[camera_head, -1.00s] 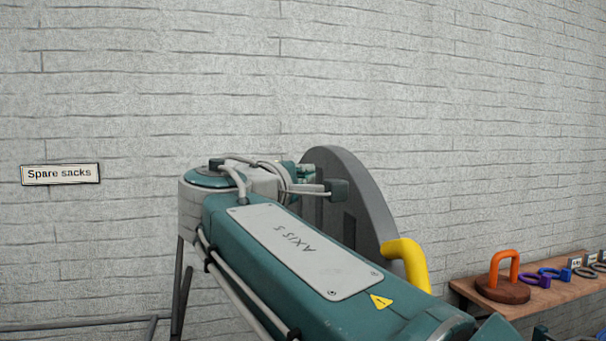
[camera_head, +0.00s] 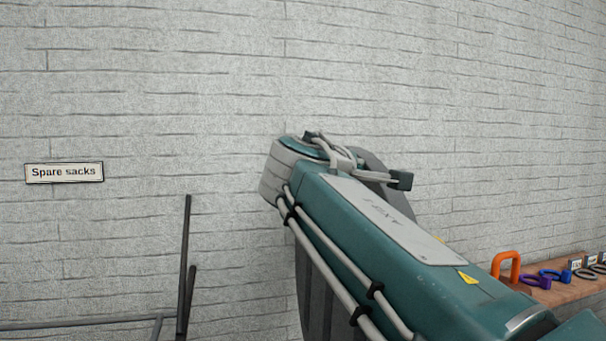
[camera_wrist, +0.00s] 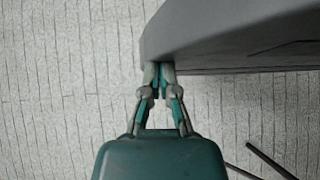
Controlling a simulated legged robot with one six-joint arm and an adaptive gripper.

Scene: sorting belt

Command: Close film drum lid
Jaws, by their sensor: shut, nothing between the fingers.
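A large grey rounded panel, which looks like the film drum lid (camera_head: 318,300), stands on edge behind my arm in the head view. My arm hides most of it, and the drum body is not recognisable. The same grey panel fills the upper right of the wrist view (camera_wrist: 240,40). My gripper (camera_wrist: 158,72) is shut and empty, its fingertips at the panel's lower left edge. I cannot tell whether they touch it. In the head view my gripper is hidden behind the arm.
A wooden shelf (camera_head: 570,292) at the right holds an orange handle-shaped piece (camera_head: 506,265) and several coloured rings. A pale brick wall (camera_head: 180,90) is behind.

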